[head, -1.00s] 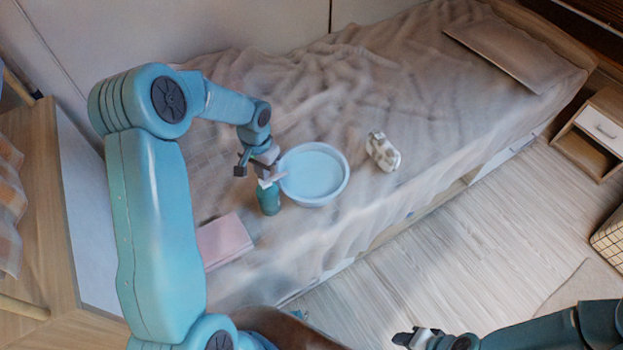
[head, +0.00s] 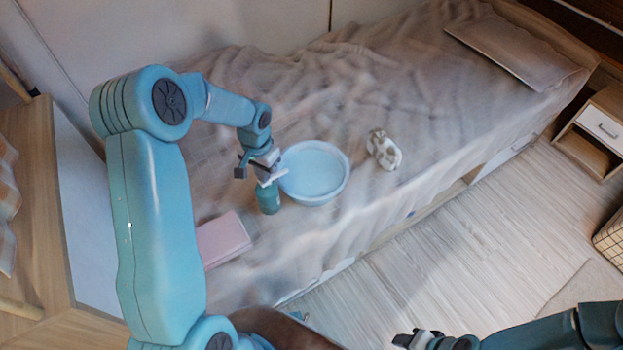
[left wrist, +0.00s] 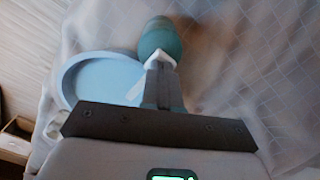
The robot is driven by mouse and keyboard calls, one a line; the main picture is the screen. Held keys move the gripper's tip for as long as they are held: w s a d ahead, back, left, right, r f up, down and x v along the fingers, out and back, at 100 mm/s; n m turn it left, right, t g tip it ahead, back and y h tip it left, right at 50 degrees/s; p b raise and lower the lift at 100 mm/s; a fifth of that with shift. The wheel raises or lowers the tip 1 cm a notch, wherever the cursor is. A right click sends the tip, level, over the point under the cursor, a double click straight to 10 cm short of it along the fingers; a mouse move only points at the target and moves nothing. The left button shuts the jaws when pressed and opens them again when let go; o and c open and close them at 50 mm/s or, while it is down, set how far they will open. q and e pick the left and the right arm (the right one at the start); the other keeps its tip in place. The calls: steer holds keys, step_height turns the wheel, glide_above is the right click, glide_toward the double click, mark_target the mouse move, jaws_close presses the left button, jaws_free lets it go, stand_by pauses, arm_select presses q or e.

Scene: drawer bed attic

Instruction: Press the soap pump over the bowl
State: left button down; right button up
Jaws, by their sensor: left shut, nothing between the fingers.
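A teal soap bottle (head: 268,199) with a white pump head (head: 271,178) stands upright on the bed. The pale blue bowl (head: 313,173) is just to its right, and the white spout points toward the bowl's rim. My left gripper (head: 265,171) is shut and empty, with its fingertips at the top of the pump head. In the left wrist view the shut fingers (left wrist: 160,85) reach to the white pump, and the bottle (left wrist: 160,40) and bowl (left wrist: 98,80) show beyond them. Whether the fingers press the pump down is hard to tell. My right gripper (head: 415,338) is low in the head view, away from these things; its jaw state is unclear.
A pink book-like item (head: 223,239) lies left of the bottle. A patterned white-and-brown object (head: 383,150) lies right of the bowl. The bed's rumpled cover (head: 330,80) is clear behind the bowl. A nightstand (head: 600,132) stands at the far right.

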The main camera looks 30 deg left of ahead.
arm_select(q)
steer(key=shift+f+b, duration=0.35)
steer(key=shift+f, duration=0.2)
steer(key=shift+r, duration=0.25)
steer(key=shift+r+p, duration=1)
steer(key=shift+r, duration=0.3)
steer(key=shift+f, duration=0.25)
